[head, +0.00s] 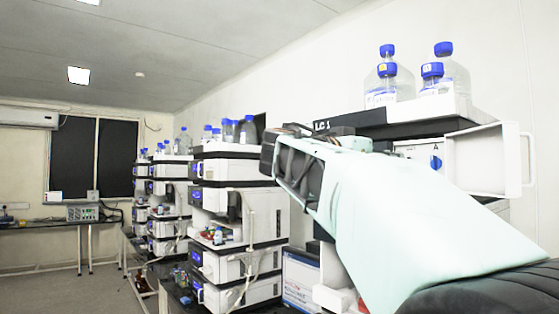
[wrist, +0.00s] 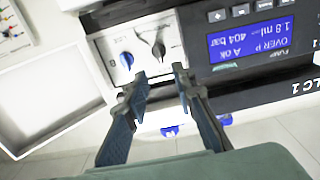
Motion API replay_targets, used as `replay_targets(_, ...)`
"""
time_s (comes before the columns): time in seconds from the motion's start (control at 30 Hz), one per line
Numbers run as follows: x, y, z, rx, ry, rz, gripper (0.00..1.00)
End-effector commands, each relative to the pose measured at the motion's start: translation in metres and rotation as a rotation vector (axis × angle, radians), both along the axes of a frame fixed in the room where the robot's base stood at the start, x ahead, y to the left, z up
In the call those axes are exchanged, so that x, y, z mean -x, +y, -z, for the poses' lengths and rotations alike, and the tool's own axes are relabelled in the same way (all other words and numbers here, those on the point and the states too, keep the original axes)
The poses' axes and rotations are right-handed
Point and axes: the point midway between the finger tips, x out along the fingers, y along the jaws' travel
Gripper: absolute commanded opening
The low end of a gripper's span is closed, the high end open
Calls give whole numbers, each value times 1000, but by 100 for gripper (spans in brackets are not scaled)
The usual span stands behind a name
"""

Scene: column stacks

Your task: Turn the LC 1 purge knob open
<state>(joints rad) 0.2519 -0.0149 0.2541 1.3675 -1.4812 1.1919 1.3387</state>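The LC 1 pump front fills the top of the wrist view, upside down. It carries a black knob (wrist: 158,50) with a pointed grip and a blue knob (wrist: 127,60) beside it; I cannot read which is marked purge. My gripper (wrist: 160,79) is open and empty, its two dark fingers apart below the black knob in the picture and seemingly not touching it. The LC 1 label (wrist: 304,87) sits right of the fingers. In the head view the LC 1 label (head: 334,126) shows above my arm, and the blue knob (head: 436,162) shows behind it; the black knob is hidden there.
A lit blue pump display (wrist: 251,39) is right of the knobs in the wrist view. A white open door (head: 489,160) swings out beside the panel. Blue-capped bottles (head: 388,80) stand on top. More instrument stacks (head: 238,215) stand to the left, with open floor beyond.

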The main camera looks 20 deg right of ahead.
Motion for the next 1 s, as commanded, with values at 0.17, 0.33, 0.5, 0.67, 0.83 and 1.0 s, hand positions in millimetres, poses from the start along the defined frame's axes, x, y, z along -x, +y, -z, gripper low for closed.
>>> replay_targets(0.17,-13,-35,-2,-1,2,3,24)
replay_targets(0.33,-25,-60,-2,-2,3,1,24)
replay_targets(0.5,-31,-75,0,-2,2,0,24)
replay_targets(0.67,-33,-79,1,-2,2,-1,24)
replay_targets(0.83,-33,-79,1,-2,2,-1,24)
replay_targets(1.0,-33,-79,1,-2,2,-1,7)
